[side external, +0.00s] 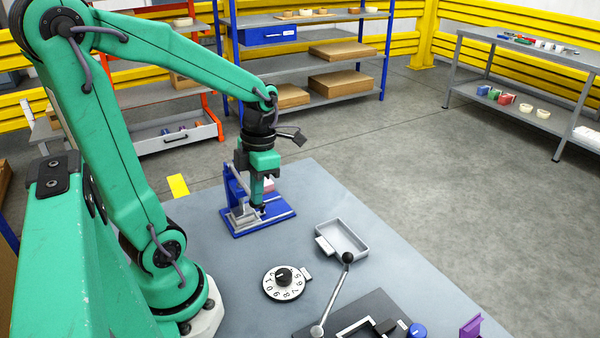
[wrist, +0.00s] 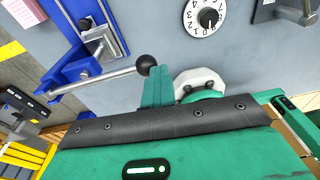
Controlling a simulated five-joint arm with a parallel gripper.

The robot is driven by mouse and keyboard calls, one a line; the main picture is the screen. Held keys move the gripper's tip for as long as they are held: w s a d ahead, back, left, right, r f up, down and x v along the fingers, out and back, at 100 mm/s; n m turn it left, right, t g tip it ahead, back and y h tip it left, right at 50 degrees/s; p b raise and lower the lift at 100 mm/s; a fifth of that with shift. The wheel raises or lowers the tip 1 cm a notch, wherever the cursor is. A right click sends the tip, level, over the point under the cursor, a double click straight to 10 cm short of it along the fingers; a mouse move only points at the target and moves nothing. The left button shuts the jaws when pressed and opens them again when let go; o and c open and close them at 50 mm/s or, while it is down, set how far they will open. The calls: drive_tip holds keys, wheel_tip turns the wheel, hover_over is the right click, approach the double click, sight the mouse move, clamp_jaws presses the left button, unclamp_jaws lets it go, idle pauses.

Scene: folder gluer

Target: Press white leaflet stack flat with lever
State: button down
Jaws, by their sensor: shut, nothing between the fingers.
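The blue press (side external: 245,227) stands on the grey table, with a metal plate and rails on its base; it also shows in the wrist view (wrist: 117,28). Its lever, a silver rod with a black ball knob (wrist: 146,65), runs across the wrist view. My gripper (side external: 262,207) is shut and empty, pointing down over the press. In the wrist view its green fingers (wrist: 158,88) are right by the knob; I cannot tell whether they touch. A pale pink block (side external: 268,184) shows behind my gripper. I cannot make out a white leaflet stack; my gripper covers part of the press.
A grey tray (side external: 350,241) and a numbered dial (side external: 271,290) lie right of and nearer than the press. A second device with a black-knobbed lever (side external: 333,294) stands at the front edge.

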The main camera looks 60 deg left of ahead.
drive_tip(key=shift+s+f, duration=0.15)
drive_tip(key=shift+s, duration=0.05)
idle(0.3)
drive_tip(key=d+r, duration=0.4)
drive_tip(key=r, duration=0.9)
drive_tip(key=shift+w+r, duration=0.2)
drive_tip(key=shift+w, duration=0.1)
drive_tip(key=shift+d, duration=0.1)
drive_tip(key=d+f+m+t, duration=0.1)
drive_tip(key=m+t, duration=0.1)
drive_tip(key=m, duration=1)
drive_tip(key=d+f+m+t, duration=0.1)
drive_tip(key=m+t, duration=0.1)
drive_tip(key=m, duration=1)
drive_tip(key=d+f+m+t, duration=0.2)
drive_tip(key=m+t, duration=0.1)
drive_tip(key=m, duration=0.8)
drive_tip(key=shift+w+m+y, duration=0.1)
drive_tip(key=shift+m+y, duration=0.2)
drive_tip(key=shift+m, duration=0.1)
